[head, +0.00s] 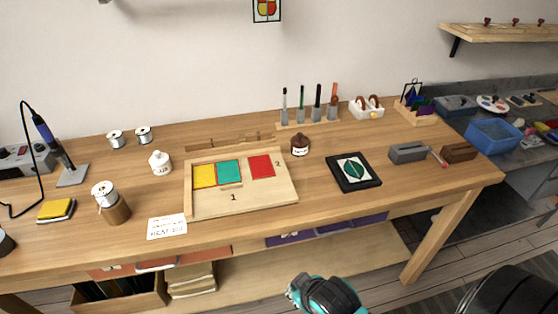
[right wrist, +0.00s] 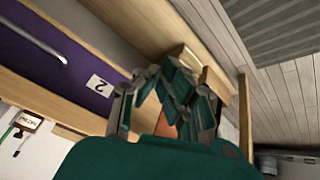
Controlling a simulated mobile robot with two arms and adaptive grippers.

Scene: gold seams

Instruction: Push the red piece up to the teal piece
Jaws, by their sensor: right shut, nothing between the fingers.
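The red piece (head: 261,166) lies flat in the wooden tray (head: 258,197) on the workbench, near the mark 2. The teal piece (head: 229,172) lies to its left in the same tray, with a gap of bare wood between them. A yellow piece (head: 204,176) sits close against the teal piece's left side. My right gripper (head: 296,290) is low in front of the bench, well away from the tray. In the right wrist view its fingers (right wrist: 168,92) are shut with nothing held. My left gripper is not in view.
A white card (head: 167,227) lies at the tray's front left. The bench's front edge (head: 330,213) lies between my right gripper and the tray.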

